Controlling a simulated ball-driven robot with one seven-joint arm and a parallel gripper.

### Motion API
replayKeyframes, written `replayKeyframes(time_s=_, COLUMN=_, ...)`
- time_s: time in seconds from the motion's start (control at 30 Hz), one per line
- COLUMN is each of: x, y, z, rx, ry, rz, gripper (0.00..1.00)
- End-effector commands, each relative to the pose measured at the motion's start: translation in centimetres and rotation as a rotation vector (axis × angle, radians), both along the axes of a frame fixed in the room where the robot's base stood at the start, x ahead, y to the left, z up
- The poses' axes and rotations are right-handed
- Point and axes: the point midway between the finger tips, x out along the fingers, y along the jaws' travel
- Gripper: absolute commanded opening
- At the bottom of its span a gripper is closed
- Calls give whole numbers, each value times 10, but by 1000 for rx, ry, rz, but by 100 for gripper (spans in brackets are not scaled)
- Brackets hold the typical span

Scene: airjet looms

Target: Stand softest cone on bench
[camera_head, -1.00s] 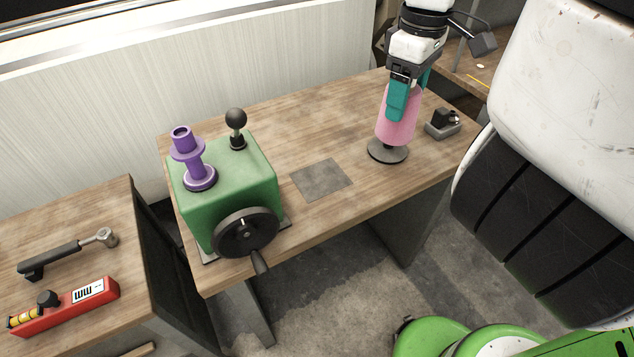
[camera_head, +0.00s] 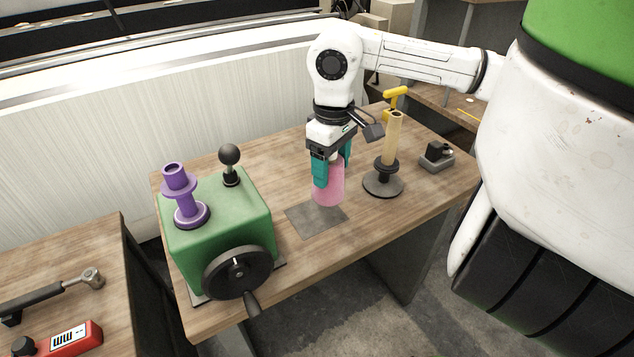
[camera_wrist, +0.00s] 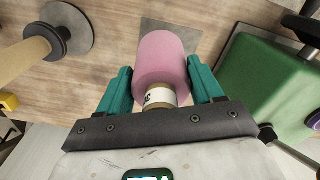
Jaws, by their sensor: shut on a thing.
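My gripper (camera_head: 332,178) is shut on a pink cone (camera_head: 329,192), with one teal finger on each side. In the wrist view the pink cone (camera_wrist: 162,55) is between the teal fingers (camera_wrist: 160,72), and its pale, labelled core end faces the palm. The cone is roughly upright over the back part of a dark grey square (camera_head: 314,218) on the wooden bench (camera_head: 290,268). I cannot tell whether its lower end touches the surface. A stand with a bare tan post (camera_head: 392,140) and a round dark base is to its right.
A green box (camera_head: 215,225) with a purple spool (camera_head: 182,190), black knob lever and handwheel (camera_head: 238,272) stands at the left. A small black-and-grey device (camera_head: 437,158) is at the right end. Left of the bench, another table holds a ratchet (camera_head: 50,293) and a red tool (camera_head: 70,338).

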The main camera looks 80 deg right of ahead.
Motion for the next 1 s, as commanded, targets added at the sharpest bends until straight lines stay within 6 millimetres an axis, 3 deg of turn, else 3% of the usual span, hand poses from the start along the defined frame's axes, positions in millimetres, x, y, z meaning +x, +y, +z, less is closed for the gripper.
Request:
replayKeyframes(time_s=0.1, x=14, y=-1, z=-15, rx=4, ry=-2, rz=1, gripper=26)
replayKeyframes(time_s=0.4, x=32, y=-3, z=-37, rx=4, ry=-2, rz=1, gripper=26)
replayKeyframes(time_s=0.67, x=29, y=-4, z=-63, rx=1, ry=-2, rz=-2, gripper=26)
replayKeyframes(time_s=1.0, x=29, y=-5, z=-67, rx=-1, ry=0, rz=-1, gripper=26)
